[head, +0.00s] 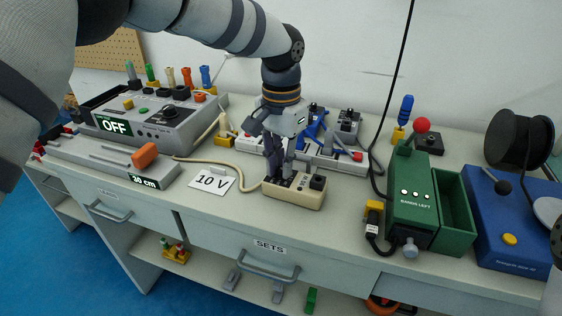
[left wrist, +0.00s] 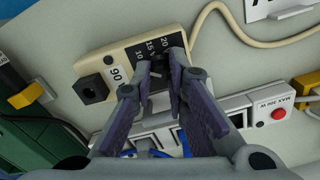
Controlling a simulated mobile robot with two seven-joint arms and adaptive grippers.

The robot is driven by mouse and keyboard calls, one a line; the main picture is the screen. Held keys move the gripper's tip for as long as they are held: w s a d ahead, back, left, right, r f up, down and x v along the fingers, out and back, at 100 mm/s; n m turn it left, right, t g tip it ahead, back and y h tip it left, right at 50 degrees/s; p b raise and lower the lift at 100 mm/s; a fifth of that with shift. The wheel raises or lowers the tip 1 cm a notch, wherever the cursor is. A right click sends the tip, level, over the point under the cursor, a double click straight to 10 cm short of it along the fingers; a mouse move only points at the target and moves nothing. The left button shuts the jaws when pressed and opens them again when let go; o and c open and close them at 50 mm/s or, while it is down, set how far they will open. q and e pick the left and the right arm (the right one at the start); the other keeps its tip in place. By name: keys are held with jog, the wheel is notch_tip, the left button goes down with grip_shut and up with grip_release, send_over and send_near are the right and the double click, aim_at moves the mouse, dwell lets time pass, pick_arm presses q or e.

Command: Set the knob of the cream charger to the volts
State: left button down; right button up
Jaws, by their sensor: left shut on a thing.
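The cream charger (head: 297,196) lies on the bench near the front edge, with a cream cable leading off to the left. A card (head: 211,180) reading "10 V" stands just left of it. In the left wrist view the charger (left wrist: 118,62) shows a dark dial plate with the marks 10, 15 and 20, and a black square part at its other end. My left gripper (head: 280,175) points down over the charger's left part. In the left wrist view its fingers (left wrist: 167,77) are shut on the dark knob (left wrist: 167,68). The fingers hide most of the knob, so its pointer's setting is unclear. My right gripper is not in view.
A green box (head: 410,200), a blue unit (head: 510,225) and a black spool (head: 518,138) stand right. White strips (head: 335,158) lie behind the charger.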

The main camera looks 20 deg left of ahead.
aim_at(281, 168)
pick_arm(q)
jog(key=shift+m, duration=0.9)
jog(key=c, duration=1.6)
grip_release()
jog(key=shift+o, duration=0.2)
notch_tip(281, 168, up, 12)
